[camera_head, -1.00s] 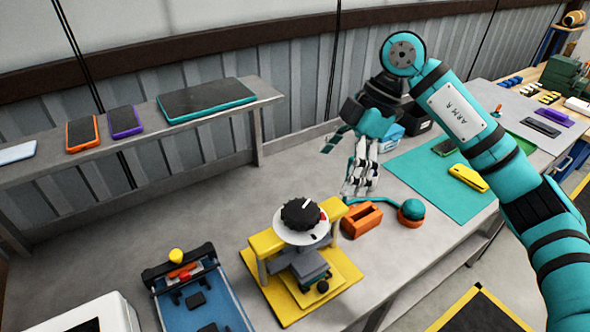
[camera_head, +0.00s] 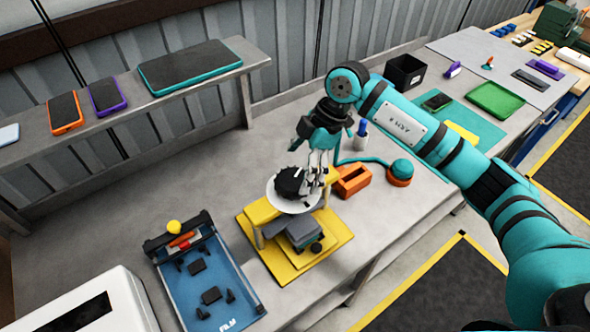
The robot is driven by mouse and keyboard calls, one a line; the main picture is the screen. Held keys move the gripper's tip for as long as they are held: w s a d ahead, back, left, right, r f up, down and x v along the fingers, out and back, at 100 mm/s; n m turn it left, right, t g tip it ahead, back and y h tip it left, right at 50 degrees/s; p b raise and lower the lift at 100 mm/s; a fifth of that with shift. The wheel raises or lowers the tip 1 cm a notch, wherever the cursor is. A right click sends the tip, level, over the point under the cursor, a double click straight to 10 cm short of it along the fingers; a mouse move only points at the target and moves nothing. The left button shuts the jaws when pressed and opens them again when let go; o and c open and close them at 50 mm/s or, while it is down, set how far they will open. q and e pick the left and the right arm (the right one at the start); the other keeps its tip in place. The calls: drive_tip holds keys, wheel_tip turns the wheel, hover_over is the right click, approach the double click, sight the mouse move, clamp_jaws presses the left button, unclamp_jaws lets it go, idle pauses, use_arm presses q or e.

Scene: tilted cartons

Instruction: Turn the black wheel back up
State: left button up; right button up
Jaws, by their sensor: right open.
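The black wheel (camera_head: 290,182) is a ridged knob on a round white dial (camera_head: 293,207), on top of a yellow press-like fixture (camera_head: 262,213) on the workbench. My right gripper (camera_head: 319,180) is open at the wheel's right side, its fingers pointing down. The fingers overlap the wheel's right edge in the picture; I cannot tell whether they touch it. The gripper hides part of the wheel and dial, and the white mark on the wheel is not clearly visible. My left gripper is not in view.
An orange block (camera_head: 353,181) and a teal ball on an orange base (camera_head: 400,171) stand just right of the fixture. A blue tray (camera_head: 215,275) with small black parts lies to the left. A raised shelf (camera_head: 150,105) with tablets runs behind. The bench's left middle is clear.

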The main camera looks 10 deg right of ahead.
sight(295, 179)
drive_tip(key=shift+s+p+x, duration=0.2)
drive_tip(key=shift+p+x, duration=0.15)
drive_tip(key=shift+x, duration=1.65)
drive_tip(key=shift+w+r, duration=0.1)
drive_tip(key=c, duration=1.1)
drive_tip(key=shift+c, duration=0.2)
